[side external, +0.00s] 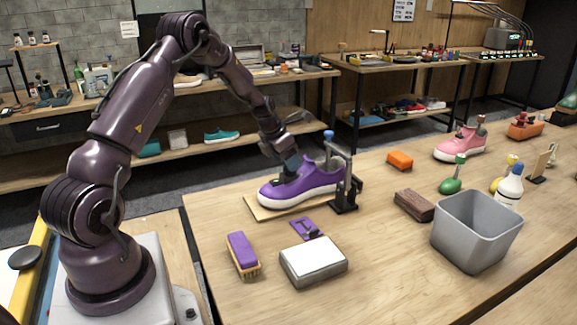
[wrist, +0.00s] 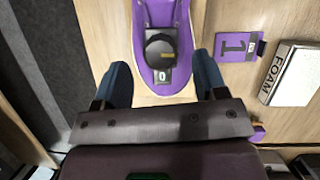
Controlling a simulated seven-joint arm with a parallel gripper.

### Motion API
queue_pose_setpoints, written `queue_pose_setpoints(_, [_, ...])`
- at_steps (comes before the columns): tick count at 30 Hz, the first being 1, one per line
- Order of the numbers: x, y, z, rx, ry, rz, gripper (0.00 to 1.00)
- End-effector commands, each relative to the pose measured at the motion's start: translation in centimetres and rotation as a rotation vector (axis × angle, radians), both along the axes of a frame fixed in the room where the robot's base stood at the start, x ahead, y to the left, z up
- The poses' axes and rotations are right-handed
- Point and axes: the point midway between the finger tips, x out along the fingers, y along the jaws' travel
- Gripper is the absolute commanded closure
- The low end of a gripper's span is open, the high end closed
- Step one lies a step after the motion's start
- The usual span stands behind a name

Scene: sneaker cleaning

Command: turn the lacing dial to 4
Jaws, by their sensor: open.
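The purple sneaker (side external: 310,185) sits on a thin wooden board (side external: 256,211); it also shows in the wrist view (wrist: 181,88). The round dark lacing dial (wrist: 160,48) is on top of the sneaker, with a small plate reading 0 (wrist: 161,76) at its near edge. My gripper (wrist: 162,66) is open, its two blue fingers on either side of the sneaker's near end, with the dial between and slightly beyond them.
A purple brush (side external: 242,251), brown block (side external: 414,205) and grey bin (side external: 474,235) stand farther off.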

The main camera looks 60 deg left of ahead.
Motion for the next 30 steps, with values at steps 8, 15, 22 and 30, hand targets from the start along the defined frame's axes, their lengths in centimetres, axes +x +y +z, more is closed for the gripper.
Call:
queue_pose_setpoints(8, [1.0, 0.2, -2.5, 0.0, 0.0, -0.001, 0.34])
queue_pose_setpoints(15, [1.1, 0.2, -2.7, 0.001, 0.0, -0.001, 0.34])
queue_pose_setpoints(22, [1.1, 0.2, -2.7, 0.0, 0.0, -0.001, 0.74])
queue_pose_setpoints(30, [1.1, 0.2, -2.6, 0.001, 0.0, -0.01, 0.84])
